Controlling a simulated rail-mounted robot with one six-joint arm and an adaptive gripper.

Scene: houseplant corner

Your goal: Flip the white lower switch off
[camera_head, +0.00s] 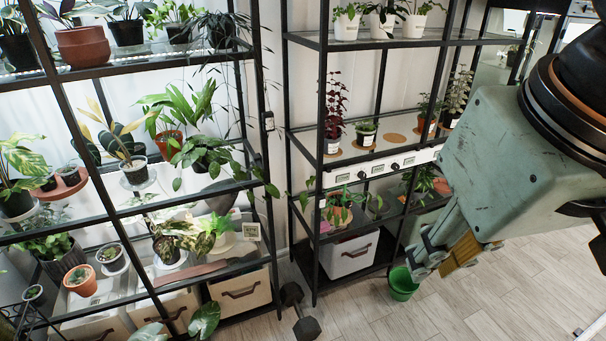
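A white control strip (375,168) runs along the front of a shelf on the right rack. I cannot single out the white lower switch. My gripper (432,262) hangs at the right, pointing down and left, below and right of the strip in the picture. It appears to touch nothing. Its finger gap is not clear.
The left rack (100,215) and the right rack hold several potted plants. A white bin (347,255) sits on the right rack's bottom shelf. A green bucket (402,283) stands on the floor near my gripper. A dark dumbbell-like object (298,310) lies between the racks. The wooden floor (490,305) at lower right is mostly clear.

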